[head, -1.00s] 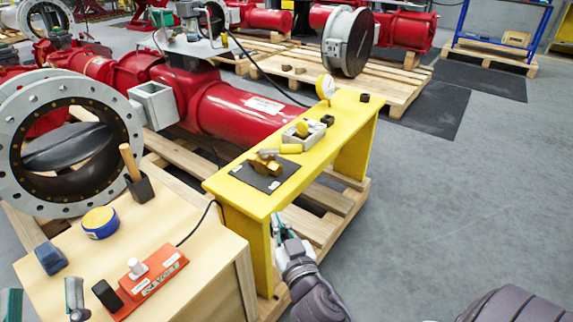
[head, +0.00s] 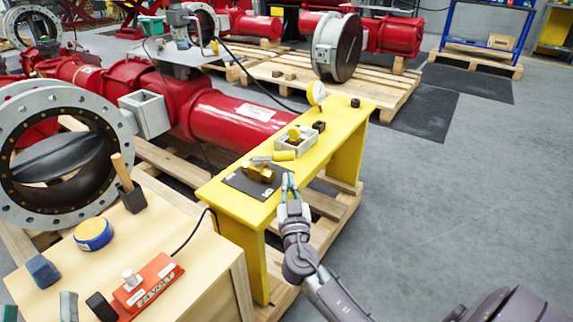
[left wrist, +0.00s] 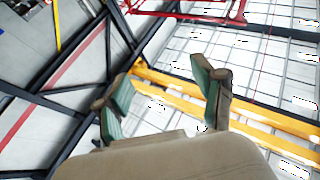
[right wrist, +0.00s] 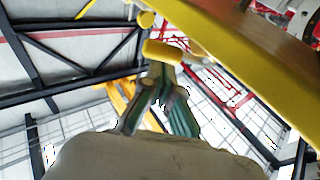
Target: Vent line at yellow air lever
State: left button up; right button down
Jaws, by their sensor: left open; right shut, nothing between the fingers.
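A brass valve (head: 258,172) sits on a black mat (head: 240,184) on the yellow bench (head: 222,197). Its lever has a yellow grip (head: 284,155) pointing right. My right gripper (head: 289,179) is shut and empty at the bench's near edge, just to the right of the valve and in front of the yellow grip. In the right wrist view the yellow grip (right wrist: 163,52) shows just beyond the closed fingertips; I cannot tell whether they touch. My left gripper (head: 38,306) is open at the bottom left, partly cut off; its spread fingers show in the left wrist view (left wrist: 168,82).
The wooden table (head: 190,270) holds a mallet (head: 129,187), a tape roll (head: 93,233) and a red control box (head: 148,281). The floor right of the bench is clear.

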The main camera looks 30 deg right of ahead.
aim_at(290, 159)
jog(key=x, duration=0.5)
jog(key=shift+w, duration=0.15)
pick_arm(q)
jog(key=shift+w+a+f+g+y, duration=0.1)
jog(key=shift+w+f+g+y, duration=0.1)
jog(key=shift+f+g, duration=0.3)
jog(key=shift+w+f+g+y, duration=0.2)
jog(key=shift+f+g, duration=0.1)
jog(key=shift+f, duration=0.4)
jog(key=shift+r, duration=0.1)
pick_arm(e)
jog(key=shift+d, duration=0.1)
